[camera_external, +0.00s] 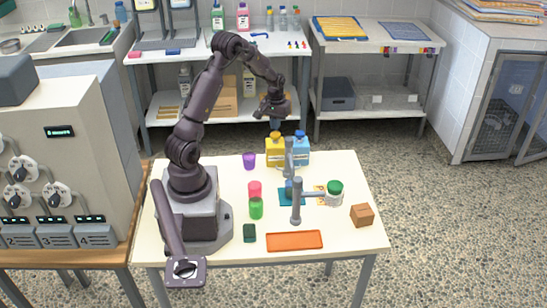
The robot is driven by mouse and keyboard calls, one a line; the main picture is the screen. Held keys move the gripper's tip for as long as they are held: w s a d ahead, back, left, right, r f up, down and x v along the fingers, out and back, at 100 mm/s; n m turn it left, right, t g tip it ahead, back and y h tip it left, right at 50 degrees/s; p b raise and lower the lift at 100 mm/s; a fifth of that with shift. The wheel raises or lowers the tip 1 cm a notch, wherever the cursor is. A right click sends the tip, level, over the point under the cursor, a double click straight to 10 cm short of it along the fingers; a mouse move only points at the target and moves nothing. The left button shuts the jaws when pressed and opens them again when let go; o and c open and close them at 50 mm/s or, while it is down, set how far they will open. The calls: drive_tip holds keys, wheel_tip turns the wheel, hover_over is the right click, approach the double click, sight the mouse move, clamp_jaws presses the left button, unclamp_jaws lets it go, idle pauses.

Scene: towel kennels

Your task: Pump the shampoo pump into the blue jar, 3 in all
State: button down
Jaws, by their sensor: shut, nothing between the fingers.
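My gripper (275,122) hangs above the back of the white table, above the yellow bottle, with its fingers shut and empty. Two grey post-like fixtures, a rear one (289,157) and a front one (296,208), stand near the table's middle; which thing is the shampoo pump I cannot tell. A small blue object, possibly the blue jar (289,187), shows between the posts by a blue mat (285,200), partly hidden. A yellow bottle (274,152) and a blue bottle (302,155) stand behind. My gripper is apart from all of these.
A green-topped jar (335,195) and brown block (361,215) stand right. Purple (249,161), pink (255,189) and green (256,209) cups stand left. An orange tray (294,240) and dark green block (249,233) lie in front. The right rear tabletop is clear.

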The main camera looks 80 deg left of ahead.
sight(275, 133)
idle(0.4)
drive_tip(key=shift+f, duration=1.85)
drive_tip(key=shift+r, duration=1.85)
drive_tip(key=shift+f, duration=0.1)
drive_tip(key=shift+f, duration=1.75)
drive_tip(key=shift+r, duration=1.85)
